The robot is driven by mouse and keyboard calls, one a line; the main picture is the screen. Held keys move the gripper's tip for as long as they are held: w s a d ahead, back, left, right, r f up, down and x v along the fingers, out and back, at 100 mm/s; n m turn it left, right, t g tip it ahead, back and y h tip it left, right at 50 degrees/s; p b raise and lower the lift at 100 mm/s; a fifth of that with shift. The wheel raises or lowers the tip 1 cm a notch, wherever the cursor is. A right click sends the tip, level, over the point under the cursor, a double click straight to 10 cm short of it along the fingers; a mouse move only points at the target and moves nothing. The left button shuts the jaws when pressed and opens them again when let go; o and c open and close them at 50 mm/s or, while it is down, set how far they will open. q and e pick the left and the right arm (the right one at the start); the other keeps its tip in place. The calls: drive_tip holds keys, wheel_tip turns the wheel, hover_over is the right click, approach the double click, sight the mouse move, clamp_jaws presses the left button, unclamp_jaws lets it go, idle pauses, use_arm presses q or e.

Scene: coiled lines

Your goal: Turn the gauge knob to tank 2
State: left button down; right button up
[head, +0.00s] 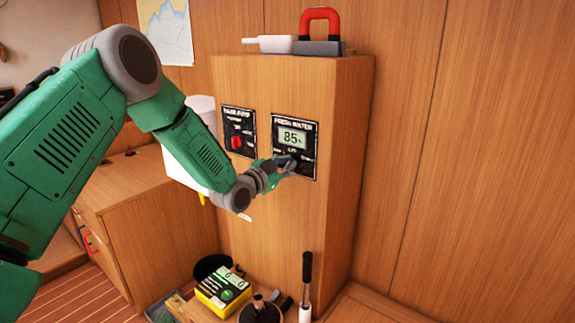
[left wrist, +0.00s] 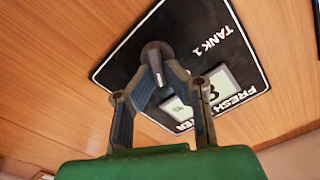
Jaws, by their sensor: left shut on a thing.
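The black FRESH WATER gauge panel (head: 311,134) is on the wooden cabinet front, and its display reads 85%. The panel (left wrist: 118,72) fills the upper middle of the left wrist view, where a label seems to read TANK 1. My left gripper (head: 287,167) is at the lower part of the panel, shut on the knob. In the left wrist view the dark grey knob (left wrist: 156,57) sits between its fingertips. The knob's pointing direction is hard to tell. In the head view the gripper hides the knob and part of the lower lettering. My right gripper is not in view.
A second black panel with a red switch (head: 236,143) is to the left. A red-handled object (head: 320,20) and a white one lie on the cabinet top. A yellow and black box (head: 223,290) and other items stand below. The wall at right is clear.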

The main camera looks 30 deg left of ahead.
use_arm(q)
drive_tip(key=shift+s+d+f+m, duration=0.1)
drive_tip(key=shift+f+m, duration=0.05)
drive_tip(key=shift+m, duration=0.5)
drive_tip(key=shift+d+f+m, duration=0.1)
drive_tip(key=shift+f+m, duration=0.05)
drive_tip(key=shift+m, duration=0.5)
drive_tip(key=shift+b, duration=0.3)
drive_tip(key=c, duration=1.6)
unclamp_jaws()
drive_tip(key=shift+c, duration=0.2)
drive_tip(key=shift+a, duration=0.1)
drive_tip(key=shift+s, duration=0.3)
drive_tip(key=s+a, duration=0.1)
drive_tip(key=s, duration=1)
drive_tip(key=shift+s, duration=0.15)
